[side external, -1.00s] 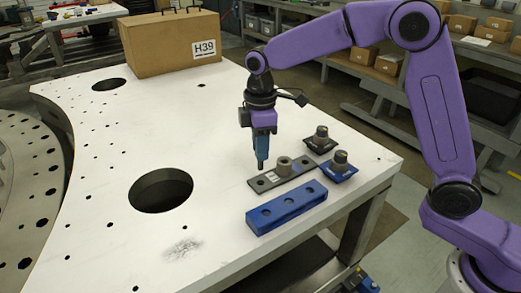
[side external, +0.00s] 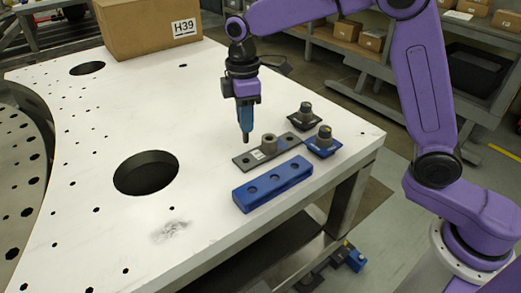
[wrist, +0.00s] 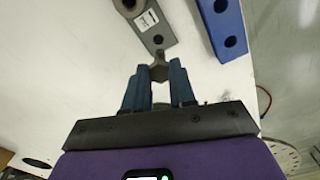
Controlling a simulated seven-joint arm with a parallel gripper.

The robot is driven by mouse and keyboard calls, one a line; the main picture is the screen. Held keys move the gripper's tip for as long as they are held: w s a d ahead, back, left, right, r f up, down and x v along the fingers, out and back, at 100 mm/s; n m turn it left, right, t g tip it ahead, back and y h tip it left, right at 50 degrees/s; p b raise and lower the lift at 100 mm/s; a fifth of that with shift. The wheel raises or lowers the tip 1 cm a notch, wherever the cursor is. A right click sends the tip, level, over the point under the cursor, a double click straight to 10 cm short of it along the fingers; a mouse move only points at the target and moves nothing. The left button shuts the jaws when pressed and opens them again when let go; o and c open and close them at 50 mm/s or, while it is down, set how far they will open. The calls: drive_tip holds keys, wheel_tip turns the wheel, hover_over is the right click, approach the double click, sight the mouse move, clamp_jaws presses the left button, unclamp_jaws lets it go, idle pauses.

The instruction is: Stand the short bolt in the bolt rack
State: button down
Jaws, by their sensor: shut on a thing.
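My gripper (side external: 245,122) is shut on a short dark bolt (side external: 246,138), which hangs upright with its end pointing down. In the wrist view the bolt (wrist: 159,70) shows between the fingertips (wrist: 160,80). The bolt's end is above the table, near the left end of a grey plate (side external: 283,147) with holes, a white label and a raised round collar. A blue block (side external: 273,189) with several round holes in a row, seemingly the bolt rack, lies in front of the plate. Its holes look empty. It also shows in the wrist view (wrist: 218,15).
A cardboard box (side external: 150,27) is at the back. A large hole (side external: 146,173) opens in the white table left of the block.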

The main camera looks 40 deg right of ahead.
drive_tip(key=s+r+m, duration=0.2)
drive_tip(key=s+r, duration=0.1)
drive_tip(key=s, duration=0.8)
drive_tip(key=shift+w+d+f, duration=0.1)
drive_tip(key=shift+w+f, duration=0.05)
drive_tip(key=shift+f, duration=1.3)
drive_tip(key=shift+w+d+f, duration=0.1)
drive_tip(key=shift+f, duration=1.35)
drive_tip(key=shift+f, duration=1.65)
idle(1.0)
drive_tip(key=c, duration=0.5)
unclamp_jaws()
drive_tip(key=shift+r, duration=0.1)
